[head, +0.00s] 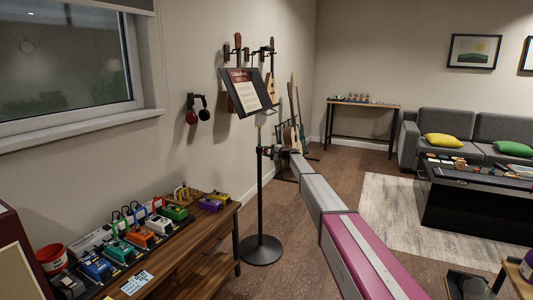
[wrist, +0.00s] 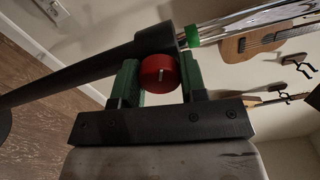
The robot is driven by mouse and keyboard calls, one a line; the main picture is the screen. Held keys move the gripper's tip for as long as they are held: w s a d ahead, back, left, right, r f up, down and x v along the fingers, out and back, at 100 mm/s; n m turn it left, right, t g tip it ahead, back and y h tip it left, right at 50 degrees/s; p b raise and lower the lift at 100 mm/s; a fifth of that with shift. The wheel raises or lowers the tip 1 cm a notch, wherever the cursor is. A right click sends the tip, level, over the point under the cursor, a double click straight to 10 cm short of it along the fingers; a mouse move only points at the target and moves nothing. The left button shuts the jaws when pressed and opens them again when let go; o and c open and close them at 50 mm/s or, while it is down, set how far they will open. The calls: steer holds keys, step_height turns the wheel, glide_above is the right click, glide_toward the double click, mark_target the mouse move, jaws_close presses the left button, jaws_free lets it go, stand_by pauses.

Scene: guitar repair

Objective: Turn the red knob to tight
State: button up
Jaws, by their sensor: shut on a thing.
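The red knob (wrist: 159,73) is a round red cap with a white mark line on its face. It sits on the side of the black pole of the music stand (head: 260,195). My gripper (wrist: 160,68) has one green finger on each side of the knob and is shut on it. In the head view my gripper (head: 273,153) is beside the stand's pole, below the tilted music desk (head: 232,92) with a printed sheet. The knob itself cannot be made out there. The mark line points roughly up and down in the wrist view.
A wooden bench (head: 215,240) with several coloured pedals stands at the left front. The stand's round base (head: 260,251) rests on the wood floor. Guitars hang and stand behind the stand. A pale rug (head: 395,215) and a black table (head: 475,210) are at the right.

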steer(key=m, duration=0.5)
steer(key=shift+f+m, duration=0.1)
steer(key=shift+m, duration=0.2)
steer(key=m, duration=0.5)
steer(key=shift+s, duration=0.1)
steer(key=shift+m, duration=0.4)
steer(key=o, duration=0.9)
steer(key=shift+o, duration=0.2)
steer(key=shift+d, duration=0.1)
steer(key=v, duration=1)
steer(key=shift+d, duration=0.35)
steer(key=shift+s, duration=0.15)
